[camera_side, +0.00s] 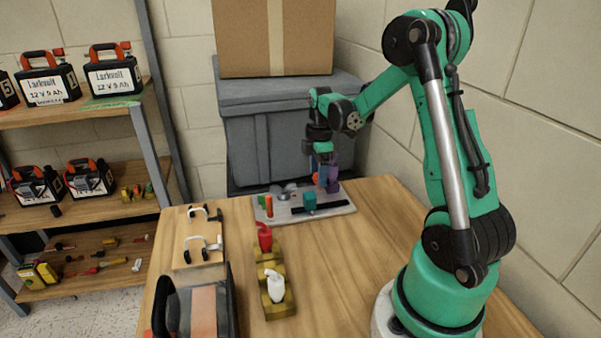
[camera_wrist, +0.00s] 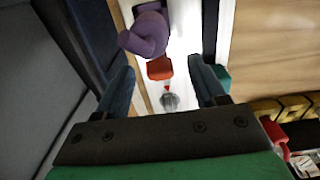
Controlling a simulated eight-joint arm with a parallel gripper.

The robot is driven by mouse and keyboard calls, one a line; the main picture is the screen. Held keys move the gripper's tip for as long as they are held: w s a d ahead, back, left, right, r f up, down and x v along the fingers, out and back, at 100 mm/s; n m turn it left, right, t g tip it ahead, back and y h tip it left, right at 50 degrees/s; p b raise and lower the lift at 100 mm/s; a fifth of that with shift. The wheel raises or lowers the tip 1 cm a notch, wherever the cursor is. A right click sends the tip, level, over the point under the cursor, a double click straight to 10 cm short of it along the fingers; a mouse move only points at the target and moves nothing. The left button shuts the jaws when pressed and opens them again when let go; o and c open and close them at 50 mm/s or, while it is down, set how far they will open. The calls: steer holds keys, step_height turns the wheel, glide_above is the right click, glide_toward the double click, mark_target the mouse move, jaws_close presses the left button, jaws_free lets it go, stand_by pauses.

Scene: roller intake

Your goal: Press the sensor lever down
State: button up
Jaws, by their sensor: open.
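A light grey plate (camera_side: 335,209) lies at the back of the table with several small parts on it. I cannot tell for sure which part is the sensor lever. In the wrist view, a purple curved part (camera_wrist: 148,35), a small red block (camera_wrist: 160,68) and a round metal piece (camera_wrist: 169,101) stand in a row on the plate. My gripper (camera_wrist: 163,78) is open above the plate, with the red block between its fingers and nothing visibly gripped. In the side view my gripper (camera_side: 326,172) points down beside the purple part (camera_side: 333,176); contact is unclear.
A teal block (camera_side: 310,200) and an orange post (camera_side: 269,206) stand on the plate. A yellow holder (camera_side: 278,300) with red and white items, a board with hooks (camera_side: 192,248) and a dark case lie nearer. Grey bins (camera_side: 290,125) stand behind.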

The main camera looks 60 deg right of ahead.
jaws_close()
steer(key=shift+w+a, duration=0.1)
steer(key=g+h, duration=0.1)
steer(key=w+g+h, duration=0.1)
steer(key=a+g+h, duration=0.1)
steer(key=shift+w+a+f, duration=0.1)
steer(key=shift+w+f, duration=0.1)
steer(key=shift+f, duration=0.1)
steer(key=shift+w+a+f+g+h, duration=0.15)
steer(key=shift+f+g+h, duration=0.05)
steer(key=shift+g+h, duration=0.35)
steer(key=shift+w+a+f+g+h, duration=0.15)
steer(key=shift+a+f+g+h, duration=0.05)
steer(key=shift+g+h, duration=0.4)
steer(key=shift+w+a+f+g+h, duration=0.15)
steer(key=shift+f+g+h, duration=0.05)
steer(key=shift+g+h, duration=0.35)
jaws_free()
